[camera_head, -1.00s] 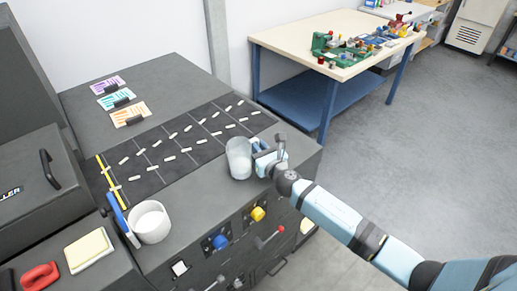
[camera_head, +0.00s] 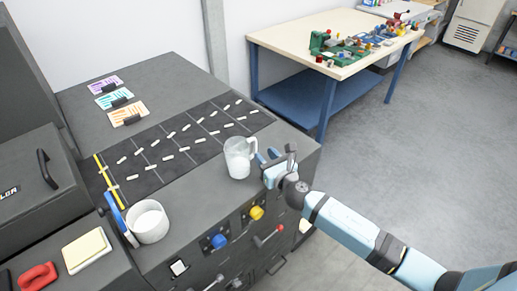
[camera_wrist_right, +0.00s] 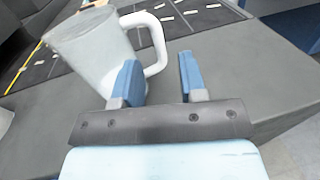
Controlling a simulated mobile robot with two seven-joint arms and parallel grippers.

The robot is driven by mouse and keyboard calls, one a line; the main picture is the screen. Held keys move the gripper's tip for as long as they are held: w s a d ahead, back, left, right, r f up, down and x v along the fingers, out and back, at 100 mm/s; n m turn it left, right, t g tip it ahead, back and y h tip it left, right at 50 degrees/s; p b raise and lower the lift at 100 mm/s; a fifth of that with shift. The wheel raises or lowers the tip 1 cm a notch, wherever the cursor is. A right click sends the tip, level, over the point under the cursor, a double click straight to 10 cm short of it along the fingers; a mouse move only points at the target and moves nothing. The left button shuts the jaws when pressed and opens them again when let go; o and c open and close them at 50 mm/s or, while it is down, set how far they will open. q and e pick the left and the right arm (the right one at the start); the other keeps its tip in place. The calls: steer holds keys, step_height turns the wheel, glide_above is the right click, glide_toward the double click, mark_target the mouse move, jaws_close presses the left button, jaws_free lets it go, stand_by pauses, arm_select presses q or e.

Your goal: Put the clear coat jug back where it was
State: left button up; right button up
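The clear jug (camera_head: 238,158) stands upright on the dark grey bench top, near its right front edge. It is translucent, with whitish contents low down and a white handle on its right side. My right gripper (camera_head: 267,158) is just right of the handle, its fingers open. In the right wrist view the jug (camera_wrist_right: 95,48) is at upper left, and the open blue fingers (camera_wrist_right: 160,80) have nothing between them. The handle loop lies just beyond the left finger; whether they touch I cannot tell. My left gripper is not in view.
A white tub (camera_head: 149,222) with a blue handle piece beside it stands at the front left. A black mat (camera_head: 180,143) with several white strips lies behind the jug. Coloured cards (camera_head: 128,112) lie at the back left. Knobs and a red-tipped lever (camera_head: 270,236) project from the bench front.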

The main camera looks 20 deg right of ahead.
steer(key=s+a+f+m+g, duration=0.1)
steer(key=s+f+m+g, duration=0.1)
steer(key=s+f+m, duration=0.3)
steer(key=s+a+f+m+g, duration=0.2)
steer(key=s+f+m, duration=0.3)
steer(key=s+m, duration=0.9)
steer(key=s+a+f+m+g, duration=0.2)
steer(key=s+f+m, duration=0.4)
steer(key=s+m, duration=0.4)
steer(key=m, duration=0.5)
steer(key=shift+s+a+m+g+y+b, duration=0.2)
steer(key=shift+m+g+y+b, duration=0.1)
steer(key=shift+g+b, duration=0.1)
